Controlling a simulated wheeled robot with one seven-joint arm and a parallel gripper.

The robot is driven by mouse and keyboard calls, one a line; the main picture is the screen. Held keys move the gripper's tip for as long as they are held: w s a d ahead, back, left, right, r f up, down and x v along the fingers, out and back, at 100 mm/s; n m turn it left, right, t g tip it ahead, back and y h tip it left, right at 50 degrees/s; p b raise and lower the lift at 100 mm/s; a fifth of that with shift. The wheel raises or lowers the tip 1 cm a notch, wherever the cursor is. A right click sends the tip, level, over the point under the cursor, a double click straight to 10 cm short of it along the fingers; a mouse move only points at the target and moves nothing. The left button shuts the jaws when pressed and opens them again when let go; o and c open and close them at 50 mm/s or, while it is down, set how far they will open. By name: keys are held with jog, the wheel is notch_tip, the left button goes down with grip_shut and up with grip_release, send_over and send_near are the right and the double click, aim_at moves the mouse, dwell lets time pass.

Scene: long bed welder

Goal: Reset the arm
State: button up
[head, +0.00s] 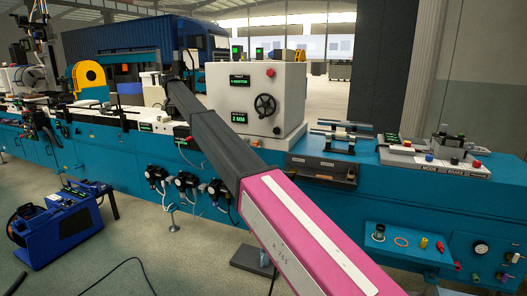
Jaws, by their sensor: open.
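A long, boxy arm crosses the middle of the head view. Its dark grey beam (210,137) starts at the machine bed at the upper left and slants down toward me. Its near end is a pink block (292,236) with white strips, which runs out of the bottom edge. The arm sticks out over the front of the teal machine bed (345,208). Its far end is narrow and partly lost among the parts on the bed. My gripper is not in view.
A white control box (287,95) with a black handwheel stands on the bed. A switch panel (438,165) is at the right. A blue welding unit (62,230) stands on the floor at the left. A dark cable lies on the open floor at lower left.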

jog(key=s+d+f+g, duration=0.1)
jog(key=s+d+f, duration=0.4)
jog(key=d+f, duration=0.6)
jog(key=s+d+f, duration=0.6)
jog(key=d+f, duration=0.4)
jog(key=d, duration=0.4)
jog(key=s+d+f+g, duration=0.1)
jog(key=s+d+f, duration=0.4)
jog(key=d+f, duration=0.6)
jog(key=s+d+f, duration=0.5)
jog(key=s+d, duration=0.4)
jog(key=s, duration=0.3)
jog(key=s+d+f+g, duration=0.1)
jog(key=s+d+f, duration=0.4)
jog(key=s+d, duration=0.4)
jog(key=s+d+f+g, duration=0.1)
jog(key=s+d+f, duration=0.3)
jog(key=s+d, duration=0.6)
jog(key=s, duration=0.5)
jog(key=shift+s+f, duration=0.15)
jog(key=shift+f, duration=0.25)
jog(key=shift+d, duration=0.1)
